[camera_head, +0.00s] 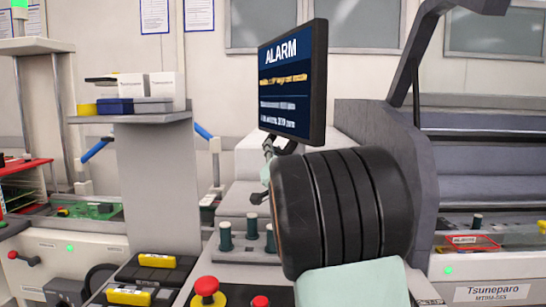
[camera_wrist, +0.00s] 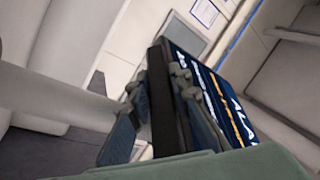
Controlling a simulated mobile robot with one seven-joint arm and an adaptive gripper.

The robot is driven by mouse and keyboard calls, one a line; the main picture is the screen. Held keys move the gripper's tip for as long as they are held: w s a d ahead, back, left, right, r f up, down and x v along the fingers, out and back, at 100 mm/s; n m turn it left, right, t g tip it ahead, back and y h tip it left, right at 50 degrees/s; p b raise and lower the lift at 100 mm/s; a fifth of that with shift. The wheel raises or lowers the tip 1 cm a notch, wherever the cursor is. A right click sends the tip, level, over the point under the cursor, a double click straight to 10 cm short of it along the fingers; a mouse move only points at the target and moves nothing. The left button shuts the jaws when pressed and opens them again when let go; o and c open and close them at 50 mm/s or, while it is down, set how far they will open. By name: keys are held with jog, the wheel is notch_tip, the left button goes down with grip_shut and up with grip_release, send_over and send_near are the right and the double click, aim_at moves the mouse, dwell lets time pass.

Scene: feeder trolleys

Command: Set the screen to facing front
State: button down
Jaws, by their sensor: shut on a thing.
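The screen (camera_head: 285,88) is a flat dark panel with "ALARM" in white on blue and a line of yellow text. In the head view its lit face is turned toward the left and seen at a slant, with its dark right side edge nearer to me. In the wrist view the screen (camera_wrist: 215,95) is tilted, and its thick dark lower edge lies between the two fingers of my gripper (camera_wrist: 160,85). The gripper is shut on that edge. In the head view my black wrist link hides most of the gripper and the screen's mount below it.
A grey machine with a raised cover frame (camera_head: 410,60) stands close right of the screen. A shelf (camera_head: 150,117) with boxes is at left. The wall behind has windows and posters.

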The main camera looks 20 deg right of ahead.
aim_at(289, 153)
jog(key=n+y, duration=0.1)
jog(key=s+y+b, duration=0.1)
jog(key=y, duration=0.1)
jog(key=shift+s+d+f+n, duration=0.1)
jog(key=shift+s+d+n, duration=0.1)
jog(key=shift+n, duration=0.2)
jog(key=n+y, duration=0.1)
jog(key=y, duration=0.1)
jog(key=s+n+y+p, duration=0.1)
jog(key=y, duration=0.1)
jog(key=shift+s+d+r, duration=0.15)
jog(key=shift+d+r, duration=0.05)
jog(key=n+y+p, duration=0.1)
jog(key=y, duration=0.1)
jog(key=s+n+g+y+p, duration=0.1)
jog(key=y, duration=0.1)
jog(key=n+y+p, duration=0.1)
jog(key=y+p, duration=0.1)
jog(key=shift+s+d+g, duration=0.3)
jog(key=shift+s+d, duration=0.05)
jog(key=shift+d, duration=0.05)
jog(key=shift+s+d+f+n+g+y+p, duration=0.1)
jog(key=shift+s+d+n+g+y+p, duration=0.1)
jog(key=shift+n+g+y+p, duration=0.35)
jog(key=shift+s+d+r+n+g+y+p, duration=0.1)
jog(key=shift+s+n+g+y+p, duration=0.25)
jog(key=shift+y, duration=0.35)
jog(key=shift+s+d+f+n+g+y+p, duration=0.1)
jog(key=shift+n+g+y+p, duration=0.2)
jog(key=shift+n+y+p, duration=0.25)
